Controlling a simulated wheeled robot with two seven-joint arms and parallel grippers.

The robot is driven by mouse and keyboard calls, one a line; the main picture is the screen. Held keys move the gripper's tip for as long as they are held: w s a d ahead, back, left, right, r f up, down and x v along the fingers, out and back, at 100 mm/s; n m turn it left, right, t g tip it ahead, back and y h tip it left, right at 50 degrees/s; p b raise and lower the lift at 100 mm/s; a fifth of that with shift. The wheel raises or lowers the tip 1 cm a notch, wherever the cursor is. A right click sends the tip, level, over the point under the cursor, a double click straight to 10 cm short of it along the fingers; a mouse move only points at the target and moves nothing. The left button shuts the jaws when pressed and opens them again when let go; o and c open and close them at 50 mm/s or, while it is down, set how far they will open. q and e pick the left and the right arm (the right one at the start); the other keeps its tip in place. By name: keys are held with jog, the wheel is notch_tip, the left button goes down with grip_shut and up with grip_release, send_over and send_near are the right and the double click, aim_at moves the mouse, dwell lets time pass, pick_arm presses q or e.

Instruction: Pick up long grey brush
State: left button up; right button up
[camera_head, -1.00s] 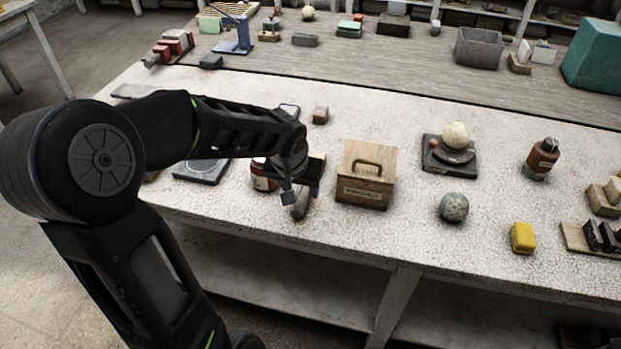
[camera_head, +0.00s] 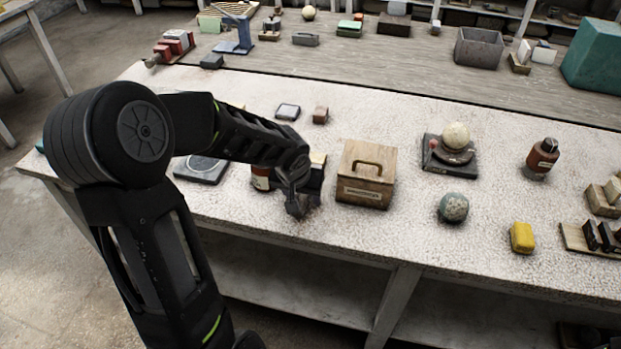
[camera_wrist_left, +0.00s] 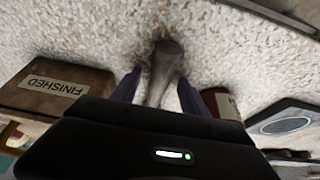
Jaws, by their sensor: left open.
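The long grey brush (camera_wrist_left: 163,72) lies on the speckled white table in the left wrist view, its rounded end pointing away from my gripper. My left gripper (camera_wrist_left: 158,92) is open, with one finger on each side of the brush. The near part of the brush is hidden behind the gripper body. In the head view my left gripper (camera_head: 298,208) is low at the table's front edge and covers the brush. I cannot tell whether the fingers touch it. My right gripper does not show.
A wooden box (camera_head: 366,172) marked FINISHED stands just right of the gripper in the head view. A red-brown jar (camera_head: 260,178) and a dark scale (camera_head: 202,168) stand to its left. A green-grey sphere (camera_head: 453,207) and a yellow block (camera_head: 522,237) lie farther right.

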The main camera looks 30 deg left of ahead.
pick_arm(q)
jog(key=shift+c, duration=0.4)
grip_shut()
dwell(0.4)
